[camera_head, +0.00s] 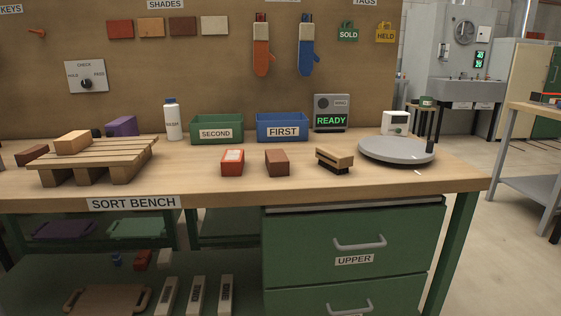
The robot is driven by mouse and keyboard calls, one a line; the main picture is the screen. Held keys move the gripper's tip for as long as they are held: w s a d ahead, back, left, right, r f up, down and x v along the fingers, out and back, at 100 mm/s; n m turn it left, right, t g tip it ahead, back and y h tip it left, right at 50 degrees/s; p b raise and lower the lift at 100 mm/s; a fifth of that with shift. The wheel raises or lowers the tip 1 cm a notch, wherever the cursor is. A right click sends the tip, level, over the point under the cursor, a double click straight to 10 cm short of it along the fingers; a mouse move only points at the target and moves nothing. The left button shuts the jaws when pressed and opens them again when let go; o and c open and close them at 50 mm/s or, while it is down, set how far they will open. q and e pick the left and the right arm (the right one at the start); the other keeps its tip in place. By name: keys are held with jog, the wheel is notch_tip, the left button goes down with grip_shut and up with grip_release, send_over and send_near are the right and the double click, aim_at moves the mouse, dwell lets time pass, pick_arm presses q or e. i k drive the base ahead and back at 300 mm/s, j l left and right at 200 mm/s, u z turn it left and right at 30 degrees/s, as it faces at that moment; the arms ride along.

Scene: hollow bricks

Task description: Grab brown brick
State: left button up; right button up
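A brown brick (277,162) lies on the bench in front of the blue FIRST bin (282,127). A darker brown block (32,155) lies at the far left, beside the wooden pallet (115,152). An orange-red brick (232,163) with a pale patch on top lies just left of the brown brick, with a gap between them. A tan brick (73,142) rests on the pallet. Neither of my grippers is in view.
A wood-and-black brush-like block (334,159) and a grey round plate (397,151) stand to the right. The green SECOND bin (217,129), a white bottle (173,121) and a READY box (331,112) line the back. The bench (200,184) front strip is clear.

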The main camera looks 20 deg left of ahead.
aim_at(277, 162)
jog(key=i+l+u, duration=0.15)
jog(key=i+l, duration=0.15)
jog(key=i, duration=0.15)
jog(key=i+l+u, duration=0.1)
jog(key=i+l, duration=0.25)
jog(key=i, duration=0.1)
